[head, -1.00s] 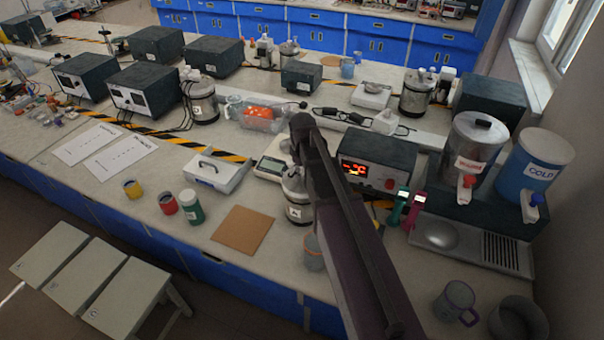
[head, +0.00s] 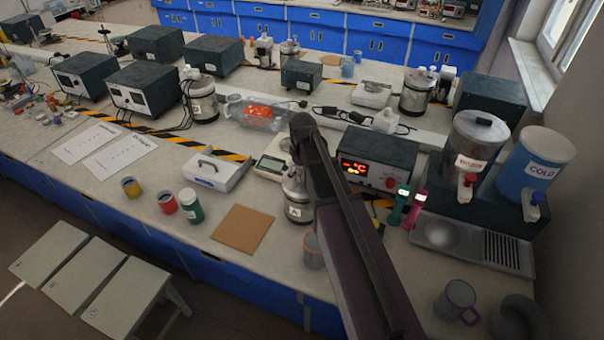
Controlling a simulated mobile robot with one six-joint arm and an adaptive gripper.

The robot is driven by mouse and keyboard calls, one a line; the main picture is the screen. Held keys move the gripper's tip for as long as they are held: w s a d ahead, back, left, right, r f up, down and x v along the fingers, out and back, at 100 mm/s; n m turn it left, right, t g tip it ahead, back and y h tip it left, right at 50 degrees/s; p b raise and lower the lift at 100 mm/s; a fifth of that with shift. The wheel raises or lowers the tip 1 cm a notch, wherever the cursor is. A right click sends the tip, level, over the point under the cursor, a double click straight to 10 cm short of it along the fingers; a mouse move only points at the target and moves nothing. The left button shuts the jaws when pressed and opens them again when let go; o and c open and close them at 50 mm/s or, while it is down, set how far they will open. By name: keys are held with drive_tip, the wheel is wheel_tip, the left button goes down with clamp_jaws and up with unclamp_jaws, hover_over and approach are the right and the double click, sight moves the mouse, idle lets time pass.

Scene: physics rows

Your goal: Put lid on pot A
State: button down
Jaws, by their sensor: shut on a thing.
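Pot A (head: 297,211), a metal pot with a white label marked A, stands on the bench at the centre, just left of my arm. My gripper (head: 296,168) is just above the pot's top, mostly hidden behind my dark arm. It is shut on the lid, though the fingers and the lid are hard to make out. I cannot tell whether the lid touches the pot's rim.
A brown square board (head: 243,229) lies left of the pot, and a grey cup (head: 313,251) stands in front. A scale (head: 271,165) is behind it. A heater box with a red display (head: 376,160) stands to the right. Several jars stand at left.

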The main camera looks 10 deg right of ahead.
drive_tip(key=shift+c, duration=1.2)
unclamp_jaws()
drive_tip(key=shift+r, duration=0.2)
drive_tip(key=shift+r+p, duration=3.85)
drive_tip(key=shift+p, duration=0.15)
drive_tip(key=shift+s, duration=0.1)
drive_tip(key=s+f+m+b, duration=0.2)
drive_tip(key=s+m, duration=0.1)
drive_tip(key=s, duration=0.5)
drive_tip(key=s+f+m+b, duration=0.3)
drive_tip(key=s, duration=0.4)
drive_tip(key=shift+s, duration=0.4)
